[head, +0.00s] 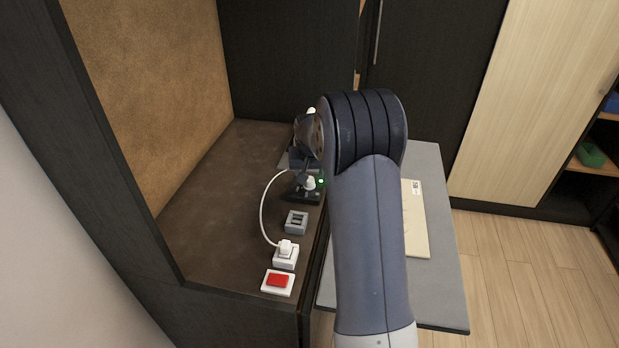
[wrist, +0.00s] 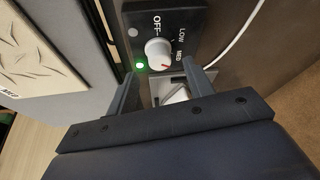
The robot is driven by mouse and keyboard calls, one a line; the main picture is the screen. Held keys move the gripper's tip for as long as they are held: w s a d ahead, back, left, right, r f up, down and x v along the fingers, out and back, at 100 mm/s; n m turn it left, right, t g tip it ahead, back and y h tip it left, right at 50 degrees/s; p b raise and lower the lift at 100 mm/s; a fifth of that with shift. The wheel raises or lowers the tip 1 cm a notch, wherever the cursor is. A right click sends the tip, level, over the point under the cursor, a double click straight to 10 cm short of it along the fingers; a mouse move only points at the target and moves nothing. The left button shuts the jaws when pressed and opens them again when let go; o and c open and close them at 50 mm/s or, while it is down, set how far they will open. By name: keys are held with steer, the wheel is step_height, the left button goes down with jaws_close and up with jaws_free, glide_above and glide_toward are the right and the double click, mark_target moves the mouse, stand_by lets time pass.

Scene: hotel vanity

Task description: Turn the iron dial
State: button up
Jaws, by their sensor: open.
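The iron dial (wrist: 158,53) is a white round knob with a red pointer on a black panel (wrist: 197,18) marked OFF, LOW and MED. The red pointer is at the knob's lower right, towards MED in the wrist view. A green light (wrist: 140,66) glows beside the knob. The white knob also shows in the head view (head: 310,183). My gripper (wrist: 162,66) is open, its two fingers apart on either side of the knob's near edge. I cannot tell if they touch it. In the head view my arm hides much of the gripper.
A grey and white object (wrist: 170,93) lies between the fingers, partly hidden. A white cord (head: 263,210) runs to a plug (head: 285,252). A grey board (head: 438,270) bears a cream cloth.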

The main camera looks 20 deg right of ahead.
mark_target(309, 179)
steer(key=v, duration=0.7)
steer(key=shift+r+b, duration=0.2)
steer(key=shift+b, duration=0.15)
steer(key=shift+s, duration=0.1)
steer(key=p+x, duration=0.1)
steer(key=x, duration=1)
steer(key=shift+p, duration=0.3)
steer(key=shift+a+r+m, duration=0.1)
steer(key=shift+m, duration=0.2)
